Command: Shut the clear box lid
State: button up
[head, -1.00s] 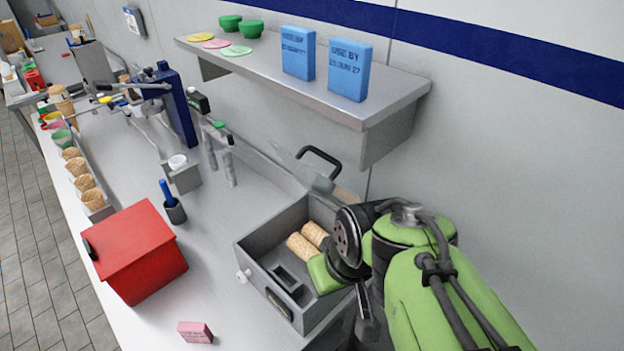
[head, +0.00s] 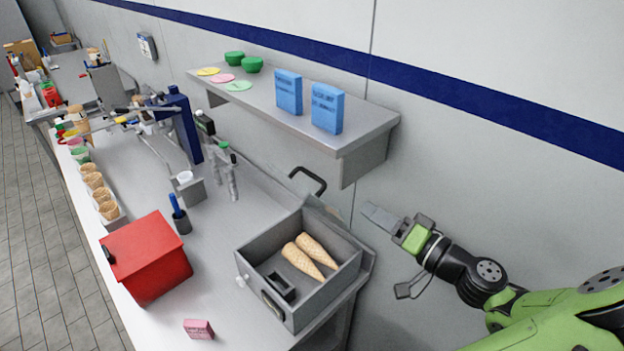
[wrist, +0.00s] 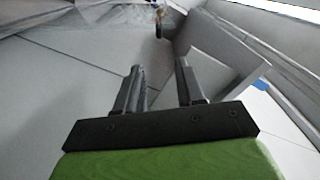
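The grey box (head: 338,283) stands on the counter with its top open. Its clear lid is raised at the back and is hardly visible against the wall; its black handle (head: 308,180) shows above the back edge. My gripper (head: 372,212) is to the right of the box, near the wall, apart from both box and lid. In the wrist view my gripper (wrist: 160,82) has its two dark fingers spread with nothing between them.
Two cones (head: 312,255) and a dark block (head: 281,287) lie inside the box. A red box (head: 148,258) and a pink block (head: 198,329) are to its left. The shelf (head: 350,140) with two blue packets (head: 327,108) overhangs behind. Space right of the box is free.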

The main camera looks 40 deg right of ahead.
aim_at(322, 180)
jog(key=w, duration=1.5)
jog(key=shift+w+a+f+p, duration=0.15)
jog(key=shift+a+p, duration=0.1)
jog(key=shift+p, duration=0.05)
jog(key=shift+a, duration=0.1)
grip_shut()
